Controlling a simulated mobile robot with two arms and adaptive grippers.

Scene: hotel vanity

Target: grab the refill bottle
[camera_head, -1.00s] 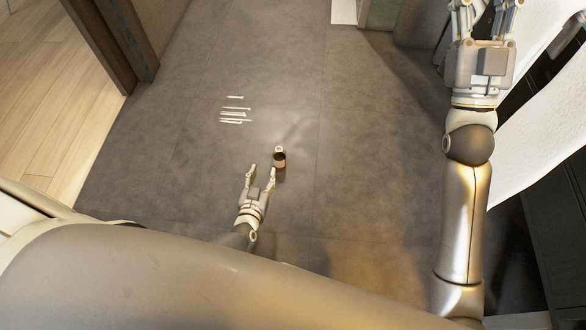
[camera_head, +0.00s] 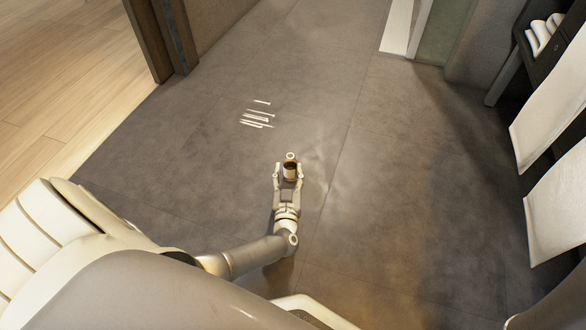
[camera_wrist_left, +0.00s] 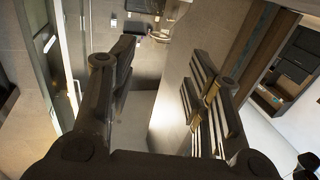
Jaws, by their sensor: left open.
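My right gripper is not in view.
Several thin white strips (camera_head: 256,117) show on the grey floor (camera_head: 400,190) left of the bottle. White towels (camera_head: 560,200) hang by a dark vanity at the right. A dark door frame (camera_head: 165,40) stands at the upper left.

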